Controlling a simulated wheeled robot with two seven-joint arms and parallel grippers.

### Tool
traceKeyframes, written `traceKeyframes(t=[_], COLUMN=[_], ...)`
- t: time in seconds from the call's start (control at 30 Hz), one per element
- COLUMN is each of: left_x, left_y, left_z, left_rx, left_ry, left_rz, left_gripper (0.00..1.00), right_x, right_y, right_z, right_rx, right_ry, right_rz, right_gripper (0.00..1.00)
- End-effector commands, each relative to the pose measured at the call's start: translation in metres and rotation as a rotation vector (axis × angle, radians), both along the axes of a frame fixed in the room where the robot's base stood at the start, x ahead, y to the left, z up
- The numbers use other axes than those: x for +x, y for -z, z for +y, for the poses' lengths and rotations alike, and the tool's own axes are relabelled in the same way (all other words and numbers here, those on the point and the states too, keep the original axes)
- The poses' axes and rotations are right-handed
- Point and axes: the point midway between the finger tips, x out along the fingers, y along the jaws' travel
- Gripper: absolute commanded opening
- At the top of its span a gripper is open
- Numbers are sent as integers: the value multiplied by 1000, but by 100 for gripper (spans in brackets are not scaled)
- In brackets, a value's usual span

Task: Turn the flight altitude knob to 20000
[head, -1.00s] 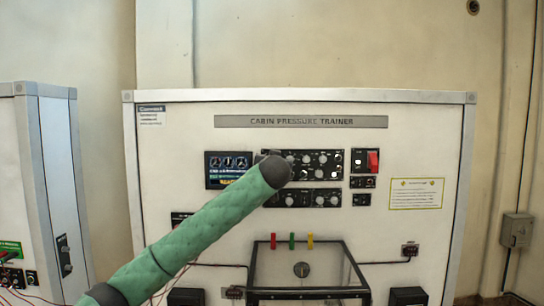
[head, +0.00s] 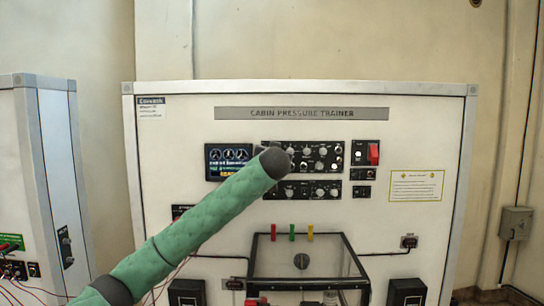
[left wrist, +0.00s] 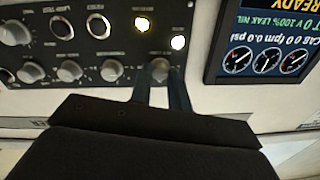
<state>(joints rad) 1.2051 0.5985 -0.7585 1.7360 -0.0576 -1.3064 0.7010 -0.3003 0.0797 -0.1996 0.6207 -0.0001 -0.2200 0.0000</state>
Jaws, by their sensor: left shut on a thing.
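The cabin pressure trainer (head: 420,250) stands upright ahead, with a black upper knob panel (head: 327,157) and a lower knob panel (head: 320,191). In the left wrist view, which looks upside down, my left gripper (left wrist: 160,82) is shut on a small grey knob (left wrist: 159,68) at the panel's end beside the display. One dark finger is on each side of the knob. The knob's label and pointer are too unclear to read. In the head view, the round end of my left arm hides the gripper and that knob. My right gripper is not in view.
The display screen (head: 228,161) is left of the panel and close to the gripper. A red switch (head: 373,152) is to the right. A clear box (head: 305,262) with coloured posts juts out below. Another trainer cabinet (head: 50,180) stands at the left.

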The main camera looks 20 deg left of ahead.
Motion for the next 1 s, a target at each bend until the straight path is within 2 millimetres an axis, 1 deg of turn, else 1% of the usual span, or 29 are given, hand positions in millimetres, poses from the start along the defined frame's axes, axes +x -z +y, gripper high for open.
traceKeyframes(t=[0.03,0.37,0.4,0.5,0.7,0.8,1.0], left_x=[0,0,0,0,0,0,0], left_y=[3,5,5,4,4,4,3], left_z=[0,-1,-1,-1,0,-1,-1], left_rx=[11,132,150,198,324,412,596], left_ry=[0,1,1,1,1,0,1], left_rz=[2,38,43,57,93,118,171], left_gripper=[0,0,0,0,0,0,0], right_x=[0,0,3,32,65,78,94], right_y=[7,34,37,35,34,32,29], right_z=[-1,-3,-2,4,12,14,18], right_rx=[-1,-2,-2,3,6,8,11], right_ry=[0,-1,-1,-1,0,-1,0], right_rz=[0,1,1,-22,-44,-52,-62], right_gripper=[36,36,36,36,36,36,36])
